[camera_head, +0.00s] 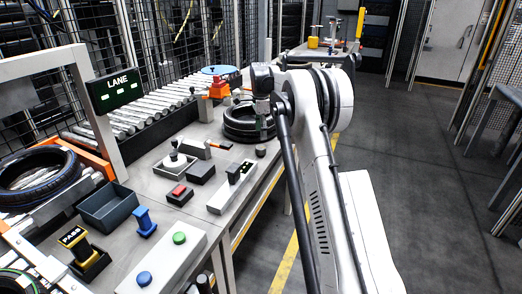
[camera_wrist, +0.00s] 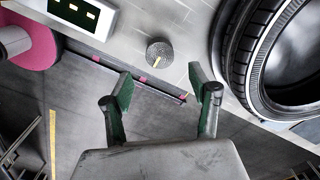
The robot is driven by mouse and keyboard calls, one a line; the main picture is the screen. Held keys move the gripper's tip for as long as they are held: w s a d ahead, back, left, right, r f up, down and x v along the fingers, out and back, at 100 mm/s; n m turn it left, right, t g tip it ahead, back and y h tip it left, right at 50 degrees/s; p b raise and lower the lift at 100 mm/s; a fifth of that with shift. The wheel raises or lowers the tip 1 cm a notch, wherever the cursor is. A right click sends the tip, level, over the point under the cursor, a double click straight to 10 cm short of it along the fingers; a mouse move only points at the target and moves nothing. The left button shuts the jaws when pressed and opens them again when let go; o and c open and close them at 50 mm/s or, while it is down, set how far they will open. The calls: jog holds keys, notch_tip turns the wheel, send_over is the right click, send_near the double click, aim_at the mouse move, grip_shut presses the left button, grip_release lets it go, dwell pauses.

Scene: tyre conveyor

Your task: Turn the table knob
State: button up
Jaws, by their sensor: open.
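The table knob (camera_wrist: 160,54) is a small round dark grey knob with a knurled rim and a short yellow mark. It sits on the grey table top near the table's edge. In the head view the knob (camera_head: 261,151) is a small dark cylinder in front of the stacked tyres. My gripper (camera_wrist: 165,90) is open and empty, with its two green-and-grey fingers spread apart. In the wrist view the knob lies just beyond the fingertips, roughly centred between them, and does not touch them. In the head view my arm hides most of the gripper.
Black tyres (camera_head: 240,122) are stacked on the table (camera_head: 148,182) close to the knob; one tyre (camera_wrist: 245,55) fills the right of the wrist view. A grey panel with a dark display (camera_head: 240,172) stands left of the knob. A red button box (camera_head: 179,194) is farther left.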

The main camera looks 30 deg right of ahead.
aim_at(261, 146)
notch_tip(261, 146, down, 9)
jog(key=shift+r+b, duration=0.2)
jog(key=shift+b, duration=0.3)
jog(key=c, duration=1.1)
